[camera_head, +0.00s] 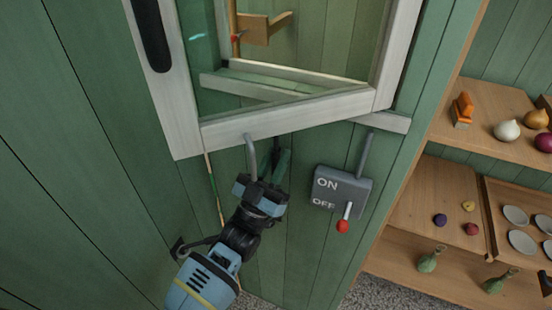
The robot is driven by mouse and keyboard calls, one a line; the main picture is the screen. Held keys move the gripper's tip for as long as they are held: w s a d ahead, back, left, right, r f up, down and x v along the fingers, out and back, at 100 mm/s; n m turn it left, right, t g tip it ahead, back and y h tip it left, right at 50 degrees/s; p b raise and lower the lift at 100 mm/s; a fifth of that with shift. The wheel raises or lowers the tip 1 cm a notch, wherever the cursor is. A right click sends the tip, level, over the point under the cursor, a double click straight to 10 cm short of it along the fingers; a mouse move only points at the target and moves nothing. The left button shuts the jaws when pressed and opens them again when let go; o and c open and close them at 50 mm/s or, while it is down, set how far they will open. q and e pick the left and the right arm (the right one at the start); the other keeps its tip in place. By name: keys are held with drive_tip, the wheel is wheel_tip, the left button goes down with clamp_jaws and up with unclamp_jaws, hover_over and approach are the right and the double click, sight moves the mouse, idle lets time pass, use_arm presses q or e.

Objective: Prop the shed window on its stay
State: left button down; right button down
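The shed window's pale sash (285,117) stands swung open, its lower rail slanting away from the pale sill (392,122). A long dark handle (153,35) is on its left stile. A grey bent rod (250,155), perhaps the stay, stands just below the lower rail; whether it touches the rail is unclear. My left gripper (262,185) is below the sash, at the rod's lower end. A dark green piece (281,166) shows beside the rod. The fingertips are hard to make out, so I cannot tell whether they grip the rod. My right gripper is not in view.
A grey ON/OFF switch box (341,188) with a red-tipped lever (342,226) is on the green wall, right of my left gripper. A thin cane (213,190) stands to its left. Wooden shelves (407,221) at right hold onions, dishes and green bottles.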

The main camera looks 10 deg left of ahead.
sight(275, 157)
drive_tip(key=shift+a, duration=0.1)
